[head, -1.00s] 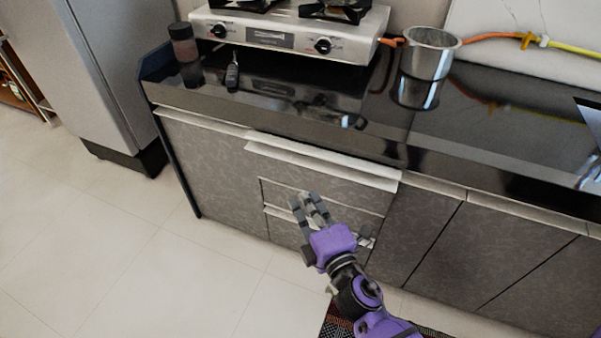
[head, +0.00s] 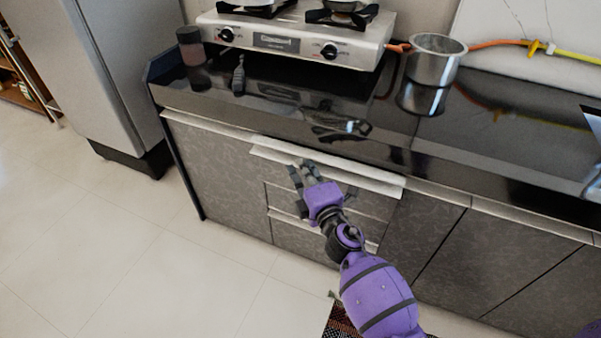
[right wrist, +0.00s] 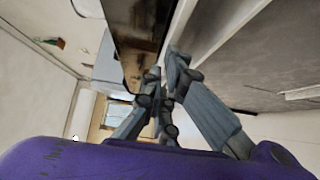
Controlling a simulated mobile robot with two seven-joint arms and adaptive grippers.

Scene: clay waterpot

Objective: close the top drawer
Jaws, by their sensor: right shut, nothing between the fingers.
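The top drawer (head: 375,183) is in the grey patterned cabinet under the dark counter. Its pale top edge stands out a little from the neighbouring strip, so it looks slightly open. My right gripper (head: 303,170) is shut and empty, in front of the left-middle part of that edge and overlapping it in the head view. I cannot tell whether it touches. In the right wrist view, the grey fingers (right wrist: 167,75) are close together beside the pale drawer edge (right wrist: 222,30). My left gripper is not in view.
Lower drawers (head: 300,237) sit below. A gas stove (head: 295,40), a metal pot (head: 434,62) and a dark jar (head: 190,45) stand on the counter. A fridge (head: 125,75) is at the left. A patterned mat (head: 345,318) lies in front; the floor at left is clear.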

